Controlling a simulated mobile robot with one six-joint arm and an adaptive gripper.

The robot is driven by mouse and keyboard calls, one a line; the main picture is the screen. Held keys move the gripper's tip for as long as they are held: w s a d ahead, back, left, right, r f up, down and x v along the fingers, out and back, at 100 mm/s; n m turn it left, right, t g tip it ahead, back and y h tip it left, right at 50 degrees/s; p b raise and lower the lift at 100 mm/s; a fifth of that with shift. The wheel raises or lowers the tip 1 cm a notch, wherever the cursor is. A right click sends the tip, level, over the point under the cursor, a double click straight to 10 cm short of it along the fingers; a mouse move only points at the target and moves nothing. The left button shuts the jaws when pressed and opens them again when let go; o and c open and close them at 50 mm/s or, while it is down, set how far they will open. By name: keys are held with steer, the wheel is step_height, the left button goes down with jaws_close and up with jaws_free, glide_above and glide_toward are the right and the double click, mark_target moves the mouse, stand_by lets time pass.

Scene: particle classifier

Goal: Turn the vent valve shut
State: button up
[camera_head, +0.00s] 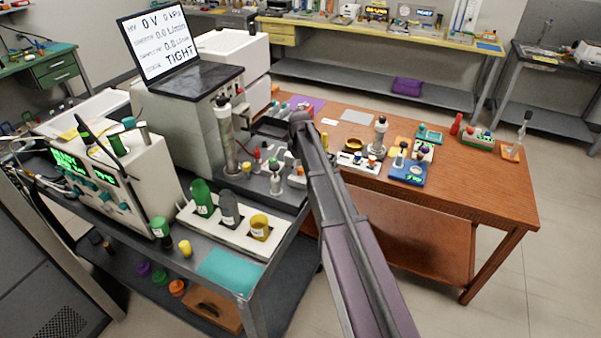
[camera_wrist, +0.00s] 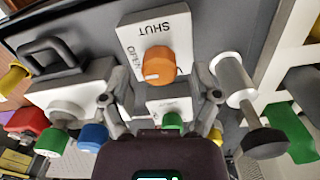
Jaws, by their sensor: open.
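In the wrist view an orange knob (camera_wrist: 160,66) sits on a white plate (camera_wrist: 157,24) lettered SHUT and OPEN, upside down here. A pale mark on the knob lies on its lower left side, near OPEN. I cannot read a name for this valve. My gripper (camera_wrist: 160,98) is open, its fingers apart to the left and right below the orange knob; nothing is between them that I can see held. A green knob (camera_wrist: 172,120) on a smaller white plate lies nearer the palm, partly hidden. In the head view my arm hides the gripper and most of this area.
Red (camera_wrist: 25,120) and blue (camera_wrist: 93,136) knobs stand left of the gripper. A white cylinder with a dark cap (camera_wrist: 265,143) stands close on the right. A screen (camera_head: 160,42) reads 0 V and TIGHT. A wooden table (camera_head: 460,190) with small parts is at right.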

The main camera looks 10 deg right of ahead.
steer(key=shift+f, duration=0.3)
jaws_close()
stand_by(0.3)
